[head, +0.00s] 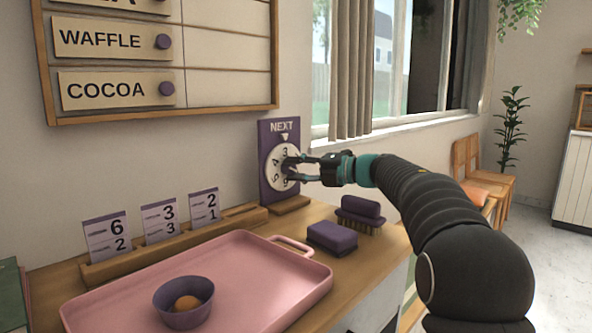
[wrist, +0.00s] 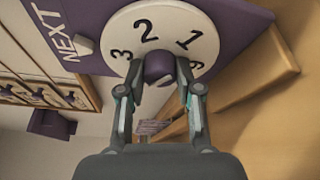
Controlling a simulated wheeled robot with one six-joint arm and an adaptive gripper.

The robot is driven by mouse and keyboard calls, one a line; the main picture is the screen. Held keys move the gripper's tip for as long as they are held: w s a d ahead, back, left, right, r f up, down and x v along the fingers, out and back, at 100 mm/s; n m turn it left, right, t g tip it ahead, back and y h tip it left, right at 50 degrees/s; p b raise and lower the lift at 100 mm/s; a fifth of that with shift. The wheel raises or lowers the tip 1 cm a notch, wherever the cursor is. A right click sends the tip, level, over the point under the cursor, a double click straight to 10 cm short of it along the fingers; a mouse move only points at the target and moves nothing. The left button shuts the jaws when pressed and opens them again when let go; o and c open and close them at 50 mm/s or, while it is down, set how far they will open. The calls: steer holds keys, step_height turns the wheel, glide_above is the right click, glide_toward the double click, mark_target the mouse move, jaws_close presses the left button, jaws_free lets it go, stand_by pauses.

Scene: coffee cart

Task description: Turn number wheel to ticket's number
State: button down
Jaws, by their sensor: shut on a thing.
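The number wheel (head: 272,155) is a white disc on a purple NEXT board (head: 267,187), upright by the wall. In the head view, the 3 is at the top, near the white pointer (head: 285,136). The wrist view shows the wheel (wrist: 192,22) with 3, 2 and 1 legible, and the 3 nearest the pointer (wrist: 84,45). My gripper (head: 296,170) is shut on the wheel's purple knob (wrist: 158,66), one finger on each side. Three tickets stand in a wooden rail: left ticket (head: 106,237) 6 over 2, middle (head: 160,220) 3 over 3, right (head: 205,206) 2 over 1.
A pink tray (head: 235,247) holds a purple bowl (head: 183,309) with an orange-brown thing inside. A purple block (head: 332,237) and a purple brush (head: 360,213) lie right of the tray, below my arm. A menu board (head: 228,58) hangs above the counter.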

steer(key=c, duration=0.8)
jaws_free()
steer(key=v, duration=1.2)
